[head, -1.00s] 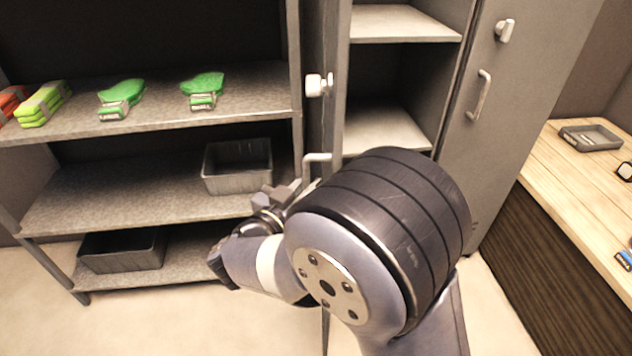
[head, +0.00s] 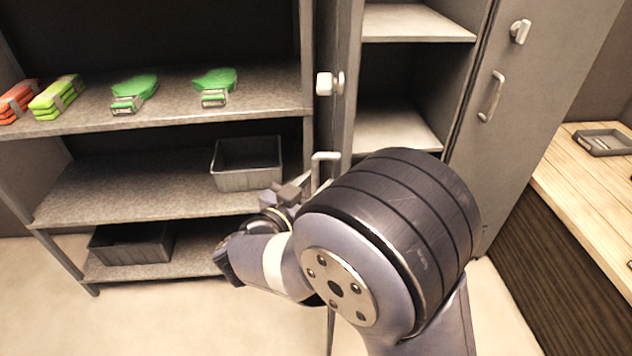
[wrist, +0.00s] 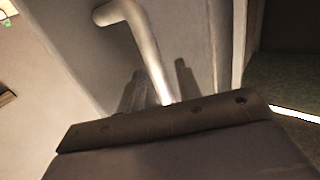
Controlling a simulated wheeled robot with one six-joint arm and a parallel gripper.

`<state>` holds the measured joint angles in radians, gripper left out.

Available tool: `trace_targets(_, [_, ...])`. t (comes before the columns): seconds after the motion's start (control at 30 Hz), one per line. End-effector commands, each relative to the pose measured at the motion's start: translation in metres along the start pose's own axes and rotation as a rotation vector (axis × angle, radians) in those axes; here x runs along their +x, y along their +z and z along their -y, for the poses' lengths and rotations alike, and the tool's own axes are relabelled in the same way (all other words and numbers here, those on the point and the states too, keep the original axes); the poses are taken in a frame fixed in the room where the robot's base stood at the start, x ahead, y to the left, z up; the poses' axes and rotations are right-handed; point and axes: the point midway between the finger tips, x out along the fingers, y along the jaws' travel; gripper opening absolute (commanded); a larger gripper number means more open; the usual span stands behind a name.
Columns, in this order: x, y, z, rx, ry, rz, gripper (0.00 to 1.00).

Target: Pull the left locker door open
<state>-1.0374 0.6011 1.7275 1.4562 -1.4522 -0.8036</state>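The left locker door (head: 347,95) stands open, swung out and seen almost edge-on in the head view. A pale knob (head: 328,84) and a bar handle (head: 322,166) are on its face. My gripper (head: 288,194) is beside the lower end of this handle. In the wrist view, the handle (wrist: 143,45) runs down toward the space between my two dark fingers (wrist: 160,92). The fingers stand apart with no clear grip on the bar. The fingertips' contact with the handle is hard to make out.
The locker's inside shelves (head: 400,125) show behind the door. The right locker door (head: 540,70) is to the right, near a wooden bench (head: 585,190). A shelf rack at left holds a grey bin (head: 247,165), a dark bin (head: 132,243) and green items (head: 214,82).

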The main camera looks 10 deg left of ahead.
Motion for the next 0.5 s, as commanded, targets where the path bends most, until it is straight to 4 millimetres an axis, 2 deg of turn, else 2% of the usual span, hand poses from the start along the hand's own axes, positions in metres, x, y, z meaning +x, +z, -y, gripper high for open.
trace_targets(0.5, [-0.087,0.0,0.001,0.001,-0.004,-0.001,0.33])
